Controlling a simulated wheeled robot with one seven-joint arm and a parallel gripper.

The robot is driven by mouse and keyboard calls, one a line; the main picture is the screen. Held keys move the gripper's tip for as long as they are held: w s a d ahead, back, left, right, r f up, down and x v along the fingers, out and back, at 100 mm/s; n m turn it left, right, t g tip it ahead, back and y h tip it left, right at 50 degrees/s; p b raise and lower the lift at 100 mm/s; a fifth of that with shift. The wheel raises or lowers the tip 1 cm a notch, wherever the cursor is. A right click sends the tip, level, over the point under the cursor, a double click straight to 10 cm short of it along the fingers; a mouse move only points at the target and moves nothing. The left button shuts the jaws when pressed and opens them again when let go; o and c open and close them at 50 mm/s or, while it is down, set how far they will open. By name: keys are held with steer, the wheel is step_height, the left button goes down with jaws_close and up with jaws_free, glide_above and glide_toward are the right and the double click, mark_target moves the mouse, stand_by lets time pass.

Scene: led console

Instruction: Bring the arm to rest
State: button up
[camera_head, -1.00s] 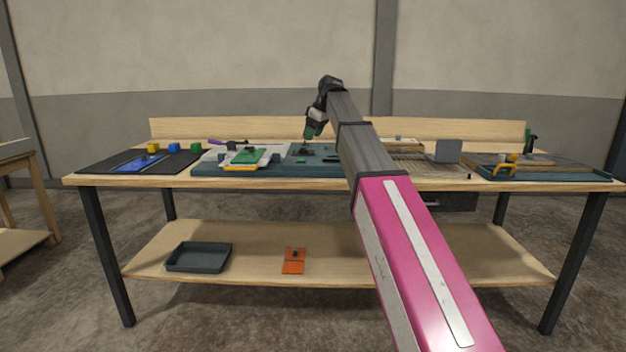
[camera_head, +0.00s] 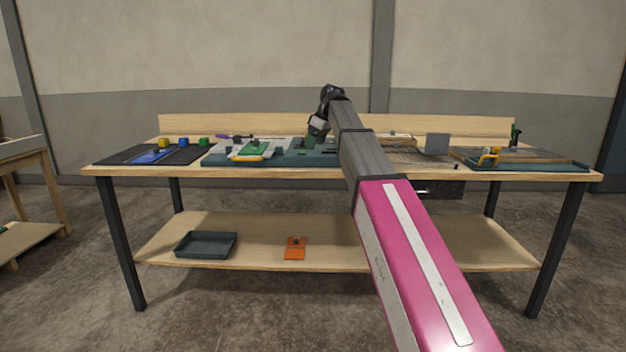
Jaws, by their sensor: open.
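My arm reaches from the lower right up over the middle of the workbench (camera_head: 300,174). My gripper (camera_head: 317,132) hangs at the arm's far end, pointing down above the teal mat (camera_head: 225,161) on the bench. It is small in the picture. The jaws are open and I see nothing held between them. I cannot tell the exact height of the fingertips above the mat.
A green board (camera_head: 255,148) lies on the mat. Coloured blocks stand by a black mat (camera_head: 125,155) at the left. A teal tray (camera_head: 530,163) holds tools at the right. The lower shelf carries a dark tray (camera_head: 206,244) and an orange piece (camera_head: 295,248).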

steer(key=s+d+f+m+h, duration=0.1)
steer(key=s+d+f+m, duration=0.35)
steer(key=f, duration=0.85)
steer(key=s+d+f+m+g+h, duration=0.15)
steer(key=s+d+f, duration=0.5)
steer(key=f, duration=0.65)
steer(key=s+d+f+m+t, duration=0.1)
steer(key=s+d+f+m, duration=0.2)
steer(key=s+f, duration=0.7)
steer(key=s+d+f+m+g+h, duration=0.1)
steer(key=s+d+f+m, duration=0.2)
steer(key=s+f, duration=0.7)
step_height(320, 180, down, 2)
steer(key=shift+s+d+f, duration=0.1)
steer(key=shift+s+d, duration=0.25)
steer(key=shift+d, duration=0.2)
steer(key=shift+h, duration=0.25)
